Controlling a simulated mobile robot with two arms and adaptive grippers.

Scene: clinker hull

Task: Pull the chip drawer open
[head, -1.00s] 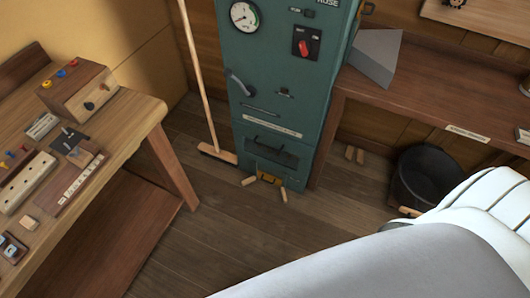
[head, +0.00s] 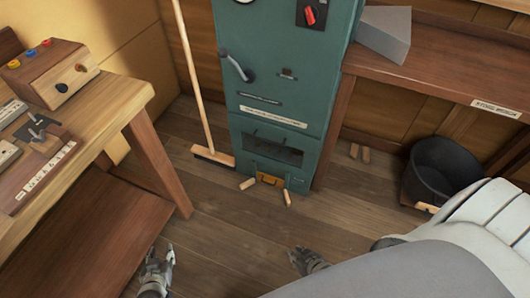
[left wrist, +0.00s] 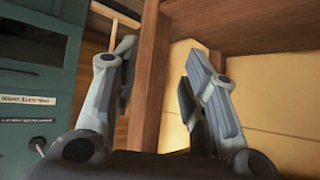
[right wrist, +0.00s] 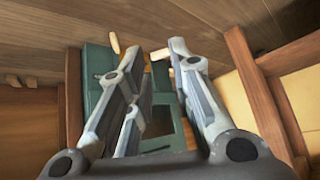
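The teal machine cabinet (head: 285,70) stands against the back wall. Its lower front, which I take for the chip drawer (head: 274,152), has a dark recessed panel and looks flush with the cabinet. An orange block or fitting (head: 269,179) shows at its foot. My left gripper (head: 157,268) is open and empty, low at the bottom of the head view, well short of the cabinet. In the left wrist view the cabinet (left wrist: 35,80) is off to the left. My right gripper (head: 308,262) is also open and empty. In the right wrist view the cabinet (right wrist: 97,65) lies beyond its fingers.
Wooden pieces (head: 247,184) lie on the floor before the cabinet. A broom (head: 195,90) leans at its left and a black bucket (head: 437,170) stands right. A workbench (head: 115,100) fills the left. Floor between grippers and cabinet is mostly clear.

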